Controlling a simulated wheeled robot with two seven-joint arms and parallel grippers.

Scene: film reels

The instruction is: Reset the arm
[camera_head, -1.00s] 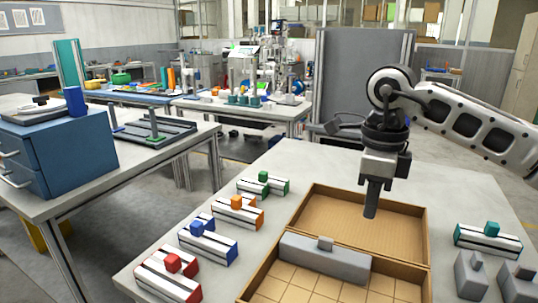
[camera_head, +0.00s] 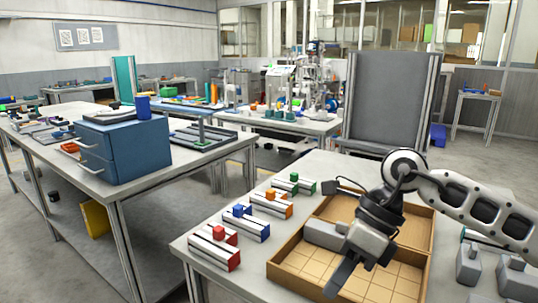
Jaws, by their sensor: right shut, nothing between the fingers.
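My right arm comes in from the right edge. Its gripper (camera_head: 337,284) is shut and empty, tilted with its fingers pointing down and left. In the picture it overlaps the near part of an open brown box (camera_head: 421,278); I cannot tell its height above it. A grey block with a small knob (camera_head: 322,234) lies in the box, partly hidden behind the gripper. My left gripper is not in view.
Left of the box stand striped blocks with red (camera_head: 214,256), blue (camera_head: 246,226), orange (camera_head: 273,203) and green (camera_head: 294,184) tops. Grey blocks (camera_head: 468,265) stand at right. A blue drawer cabinet (camera_head: 124,150) is on the left table.

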